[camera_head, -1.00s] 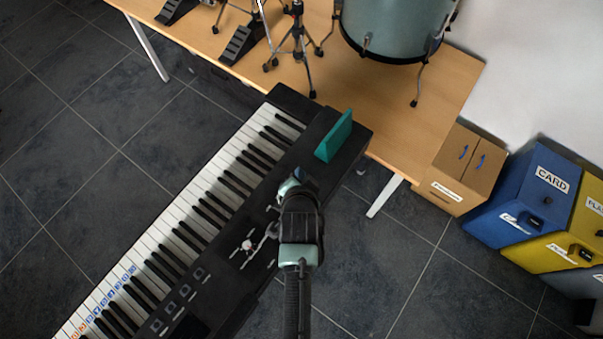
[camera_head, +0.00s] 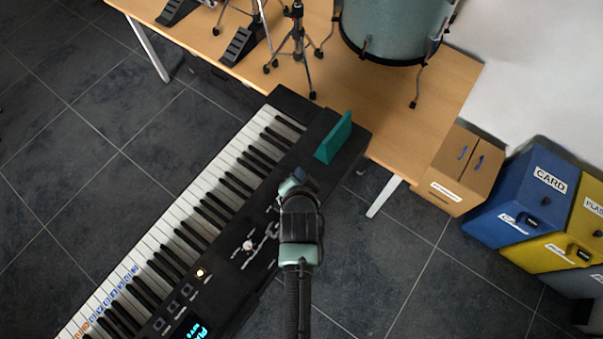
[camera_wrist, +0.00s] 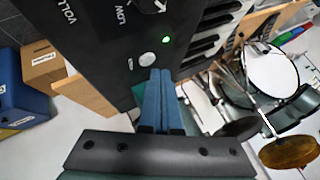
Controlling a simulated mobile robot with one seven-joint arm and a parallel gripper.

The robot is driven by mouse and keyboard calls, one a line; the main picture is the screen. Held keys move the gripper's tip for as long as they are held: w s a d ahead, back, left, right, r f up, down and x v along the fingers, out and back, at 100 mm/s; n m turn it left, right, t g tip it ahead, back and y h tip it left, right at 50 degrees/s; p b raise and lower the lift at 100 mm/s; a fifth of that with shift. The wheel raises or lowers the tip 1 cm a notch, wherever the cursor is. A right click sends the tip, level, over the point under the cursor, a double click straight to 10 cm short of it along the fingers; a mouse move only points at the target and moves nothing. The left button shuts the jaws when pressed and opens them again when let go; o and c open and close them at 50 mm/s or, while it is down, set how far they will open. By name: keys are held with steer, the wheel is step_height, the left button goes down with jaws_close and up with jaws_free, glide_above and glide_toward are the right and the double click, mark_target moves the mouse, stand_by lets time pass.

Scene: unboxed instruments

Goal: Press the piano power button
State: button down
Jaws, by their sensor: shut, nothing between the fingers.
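The piano (camera_head: 318,135) is a long black keyboard lying diagonally in the head view. Its display (camera_head: 197,331) glows blue, and a small light (camera_head: 200,272) shines on its panel. In the wrist view, the round grey power button (camera_wrist: 147,59) sits on the black panel next to a lit green lamp (camera_wrist: 166,41). My gripper (camera_wrist: 158,73) is shut and empty, its blue fingers side by side with their tips right at the button's lower edge. I cannot tell whether they touch it.
A teal block (camera_head: 334,138) stands on the piano's far end. A wooden table (camera_head: 420,120) with a drum (camera_head: 395,25) and stands is behind. A cardboard box (camera_head: 463,172), a blue bin (camera_head: 525,200) and a yellow bin (camera_head: 570,240) stand at the right. Tiled floor is clear around.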

step_height(320, 180, up, 6)
steer(key=p, duration=0.5)
steer(key=shift+p, duration=0.4)
